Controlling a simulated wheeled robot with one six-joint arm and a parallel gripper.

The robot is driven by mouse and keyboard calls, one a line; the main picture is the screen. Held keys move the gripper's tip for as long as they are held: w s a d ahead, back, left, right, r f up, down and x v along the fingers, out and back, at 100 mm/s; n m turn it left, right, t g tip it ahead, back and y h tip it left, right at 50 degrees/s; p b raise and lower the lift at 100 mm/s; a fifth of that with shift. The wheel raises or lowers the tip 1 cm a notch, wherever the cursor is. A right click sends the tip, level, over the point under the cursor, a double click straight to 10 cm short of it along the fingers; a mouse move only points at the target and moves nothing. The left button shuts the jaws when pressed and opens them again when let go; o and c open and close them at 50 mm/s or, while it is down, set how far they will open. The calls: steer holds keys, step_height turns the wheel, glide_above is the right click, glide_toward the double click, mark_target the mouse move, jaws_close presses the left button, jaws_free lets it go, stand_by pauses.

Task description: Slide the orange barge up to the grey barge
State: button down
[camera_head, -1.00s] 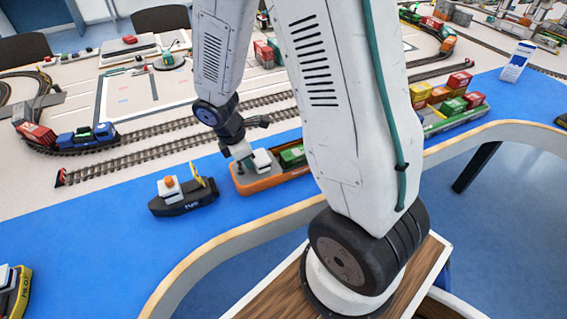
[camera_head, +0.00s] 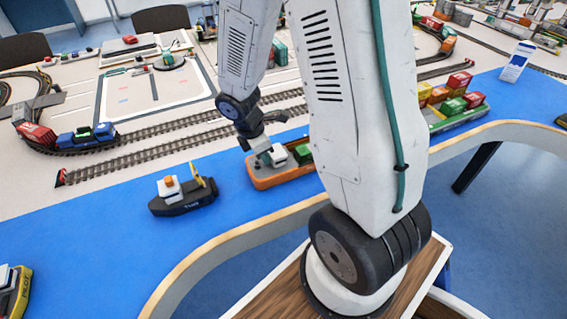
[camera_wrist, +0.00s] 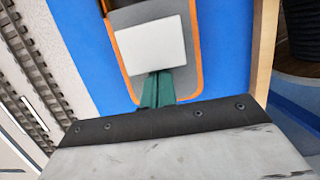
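The orange barge (camera_head: 277,180) floats on the blue water strip, partly hidden behind my arm in the head view. It carries a white cabin block and a green container. In the wrist view its orange rim (camera_wrist: 200,55) and white block (camera_wrist: 150,44) show. My gripper (camera_head: 274,155) is over the barge's left end. Its teal fingers (camera_wrist: 158,90) are shut together, beside the white block; exact contact is unclear. The grey barge (camera_head: 446,123), loaded with coloured containers, lies further right along the strip. The gap between the barges is hidden by my arm.
A black tug (camera_head: 183,202) with a white cabin lies left of the orange barge. Rail tracks (camera_head: 150,155) run behind the water strip. A small sign (camera_head: 517,62) stands at the right. A yellow boat (camera_head: 18,292) is at lower left.

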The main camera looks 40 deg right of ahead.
mark_target(276, 151)
steer(key=shift+s+d, duration=0.3)
steer(key=shift+d, duration=0.65)
steer(key=shift+s+d, duration=0.3)
steer(key=shift+d, duration=0.6)
steer(key=shift+a, duration=0.15)
steer(key=shift+w+a+r, duration=0.2)
steer(key=shift+a+r, duration=0.05)
steer(key=shift+a, duration=0.2)
steer(key=d+v, duration=0.2)
steer(key=v, duration=0.7)
steer(key=shift+s+r, duration=0.3)
steer(key=shift+r, duration=0.3)
